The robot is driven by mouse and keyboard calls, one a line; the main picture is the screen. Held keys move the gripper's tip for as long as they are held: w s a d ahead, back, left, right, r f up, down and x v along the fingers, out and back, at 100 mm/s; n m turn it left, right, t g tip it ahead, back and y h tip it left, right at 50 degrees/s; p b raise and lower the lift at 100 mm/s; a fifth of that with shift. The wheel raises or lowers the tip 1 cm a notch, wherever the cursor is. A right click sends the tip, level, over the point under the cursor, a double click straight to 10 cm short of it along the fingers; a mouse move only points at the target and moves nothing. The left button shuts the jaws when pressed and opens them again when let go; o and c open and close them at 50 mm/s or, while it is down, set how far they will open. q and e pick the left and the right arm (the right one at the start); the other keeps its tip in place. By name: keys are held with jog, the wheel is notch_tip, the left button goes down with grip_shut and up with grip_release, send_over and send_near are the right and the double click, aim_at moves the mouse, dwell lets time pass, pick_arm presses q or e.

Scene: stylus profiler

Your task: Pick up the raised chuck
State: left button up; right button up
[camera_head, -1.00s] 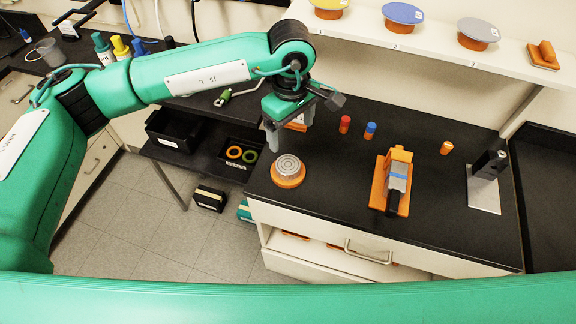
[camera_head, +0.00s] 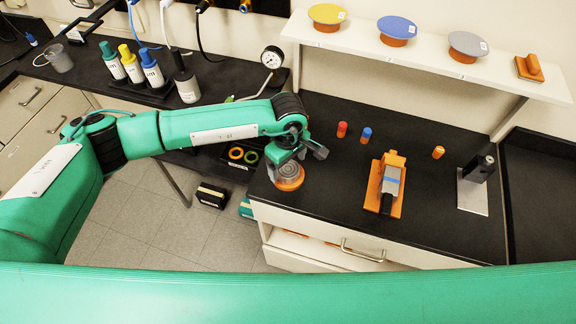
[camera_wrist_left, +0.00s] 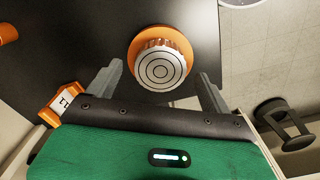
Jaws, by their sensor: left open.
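The raised chuck (camera_head: 289,182) is a silver disc with concentric rings and a ridged rim on a round orange base, near the black bench's left front edge. My left gripper (camera_head: 284,165) is right at it in the head view and partly covers it. In the left wrist view the chuck (camera_wrist_left: 158,70) appears between the tips of my two open grey fingers, with a gap on each side. No grip on it shows. How high the fingertips are relative to the disc is hard to tell. My right gripper is not in view.
An orange fixture with a grey top (camera_head: 390,183) and a dark post on a metal plate (camera_head: 474,185) stand to the right. Red (camera_head: 342,129) and blue (camera_head: 366,135) capped cylinders stand behind. A shelf (camera_head: 440,62) holds coloured discs. Bare bench lies between chuck and fixture.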

aim_at(288, 168)
pick_arm(q)
jog(key=shift+f, duration=0.65)
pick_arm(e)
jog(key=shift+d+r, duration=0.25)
pick_arm(q)
jog(key=c, duration=1.2)
jog(key=shift+o, duration=0.2)
